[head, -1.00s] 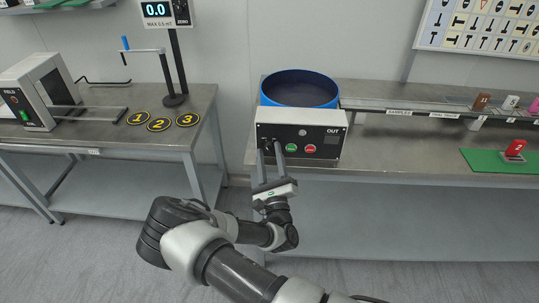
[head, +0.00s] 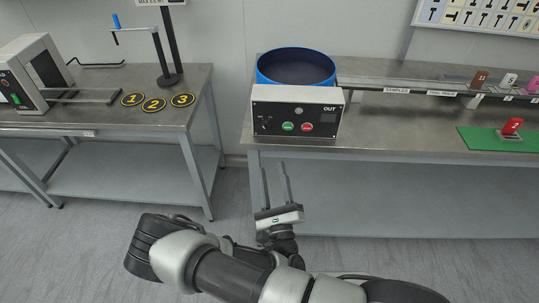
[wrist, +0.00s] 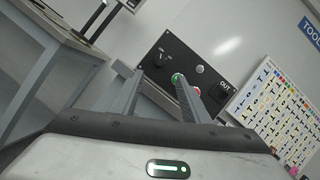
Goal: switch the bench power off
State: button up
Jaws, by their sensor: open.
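A control box (head: 328,113) with a black front panel stands at the front left of the right bench. The panel bears a dark knob or switch (head: 264,123) at left, a green button (head: 288,127), a red button (head: 306,127) and the label OUT. The wrist view shows the same dark control (wrist: 160,58) and the panel tilted. My gripper (head: 274,168) is open and empty, below and in front of the box, apart from it. In the wrist view my fingers (wrist: 157,78) partly cover the buttons. I cannot tell which way the dark control is set.
A blue round bowl (head: 295,66) is behind the box. A rail with several tags and a green mat (head: 485,139) lie to the right. The left bench (head: 70,113) holds a white frame device (head: 38,75) and yellow-ringed discs. A small switch-like fitting (head: 83,133) is on its front edge.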

jog(key=shift+v, duration=1.9)
